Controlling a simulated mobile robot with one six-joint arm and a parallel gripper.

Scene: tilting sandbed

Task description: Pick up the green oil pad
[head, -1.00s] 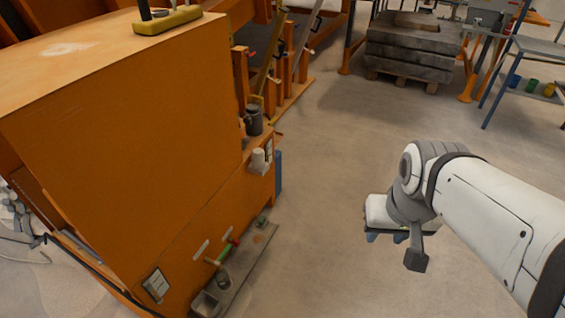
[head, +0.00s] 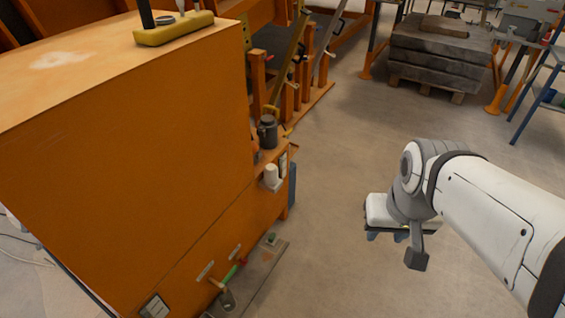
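A small greenish piece (head: 270,239), perhaps the green oil pad, lies at the far end of a grey tray (head: 262,262) low beside the orange cabinet. It is too small to identify surely. My gripper (head: 386,236) is to the right of the tray, over the floor and apart from it. Its fingers point downward and are mostly hidden by the wrist, so their opening is unclear. No object shows in it.
The orange cabinet (head: 130,110) fills the left. A green-handled tool (head: 229,277) lies on the tray. Stacked slabs (head: 438,50) stand behind. The floor between tray and gripper is clear.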

